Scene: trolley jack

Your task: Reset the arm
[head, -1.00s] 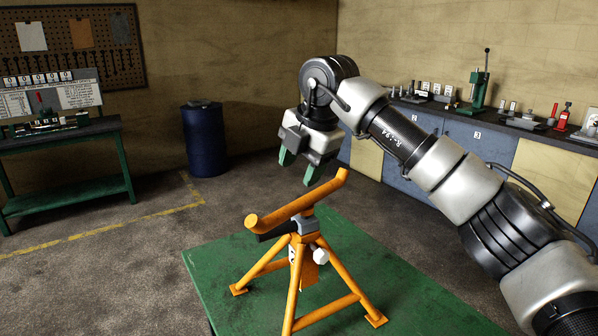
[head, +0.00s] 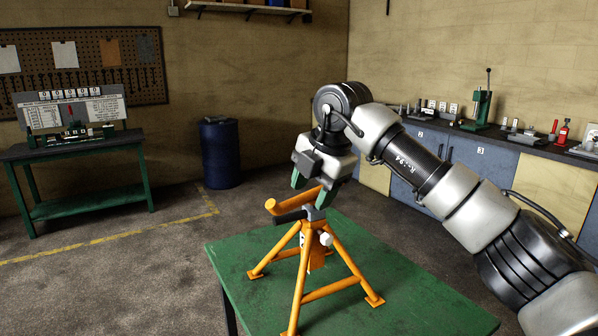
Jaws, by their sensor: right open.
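An orange trolley-jack-like stand (head: 303,257) with splayed legs stands on a green table. Its orange top bar (head: 290,199) tilts up to the right. A black bar (head: 288,217) lies just below it, and a white knob (head: 326,239) sits on the stand's right side. My right gripper (head: 311,190) is open, with green fingers pointing down at the upper right end of the orange bar. The nearer finger hides that end. I cannot tell whether the fingers touch the bar. My left gripper is not in view.
The green tabletop (head: 400,310) is clear around the stand's feet. A blue drum (head: 220,155) stands on the floor behind. A green workbench (head: 85,150) is at the left, and a counter with tools (head: 480,135) runs along the right wall. Open floor lies left of the table.

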